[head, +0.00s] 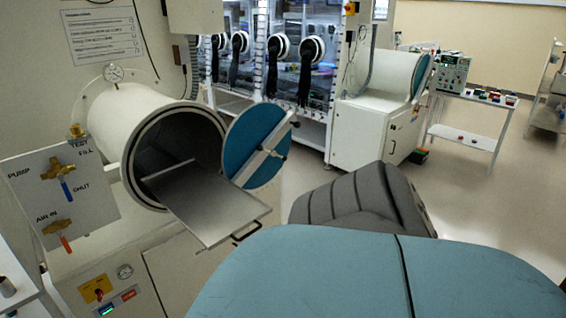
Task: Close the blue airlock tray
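The airlock tray (208,203) is a flat grey metal plate, not blue. It is slid out of the round white airlock chamber (118,115) at the left and slopes toward the lower right in the picture. A black handle (247,233) is on its outer end. Its rear end lies inside the dark chamber opening. The round blue airlock door (250,138) stands open at the right of the opening, with a pale bar across it. The tray looks empty.
A valve panel (60,198) with blue and red levers stands left of the chamber. A cabinet (195,275) is below the tray. Gloveboxes with black gloves (275,72), another airlock (385,75) and a white cart (465,130) stand farther back. Open floor (500,215) lies at the right.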

